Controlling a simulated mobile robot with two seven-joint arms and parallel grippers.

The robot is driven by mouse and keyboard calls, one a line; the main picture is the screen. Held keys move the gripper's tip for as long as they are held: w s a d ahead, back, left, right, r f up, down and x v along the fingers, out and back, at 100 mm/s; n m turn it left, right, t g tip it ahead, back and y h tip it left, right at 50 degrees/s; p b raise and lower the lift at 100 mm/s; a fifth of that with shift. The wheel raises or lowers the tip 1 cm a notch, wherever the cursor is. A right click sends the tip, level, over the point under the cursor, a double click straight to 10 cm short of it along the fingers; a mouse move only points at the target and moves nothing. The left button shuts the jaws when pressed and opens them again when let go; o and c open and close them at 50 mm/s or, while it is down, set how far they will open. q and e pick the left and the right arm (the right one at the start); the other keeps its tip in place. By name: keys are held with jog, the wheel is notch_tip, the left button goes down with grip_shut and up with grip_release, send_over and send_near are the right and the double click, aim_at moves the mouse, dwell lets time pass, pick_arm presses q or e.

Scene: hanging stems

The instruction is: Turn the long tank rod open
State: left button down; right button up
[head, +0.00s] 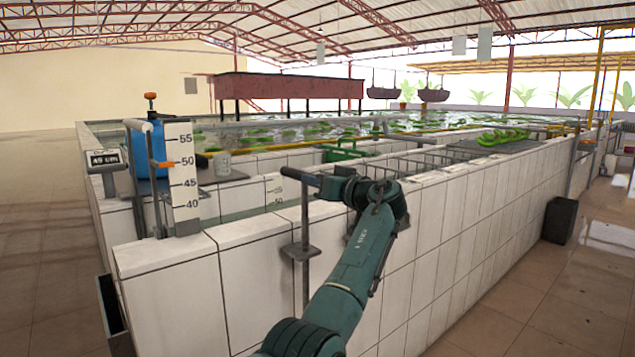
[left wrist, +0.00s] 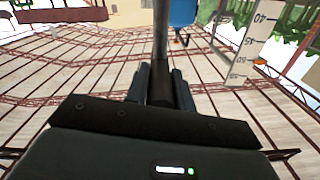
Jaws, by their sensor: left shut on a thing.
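The long tank rod (head: 305,222) stands upright against the near white-tiled tank wall, with a grey crossbar handle (head: 297,178) at its top and a flat bracket plate (head: 300,252) lower down. My left gripper (head: 327,186) is shut on the right end of the handle, and my arm and wrist hide part of it. In the left wrist view the grey bar (left wrist: 161,35) runs down between the two fingers (left wrist: 160,90), its dark end between them. The right gripper is not in view.
A white level board (head: 183,180) with an orange marker stands on the tank's left corner, beside a blue cylinder (head: 148,150) and a small display (head: 103,159). A dark box (head: 560,220) stands on the floor at right. Open floor lies at left.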

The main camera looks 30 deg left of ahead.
pick_arm(q)
jog(key=c, duration=1.2)
grip_release()
jog(key=v, duration=1.3)
jog(key=shift+d, duration=0.1)
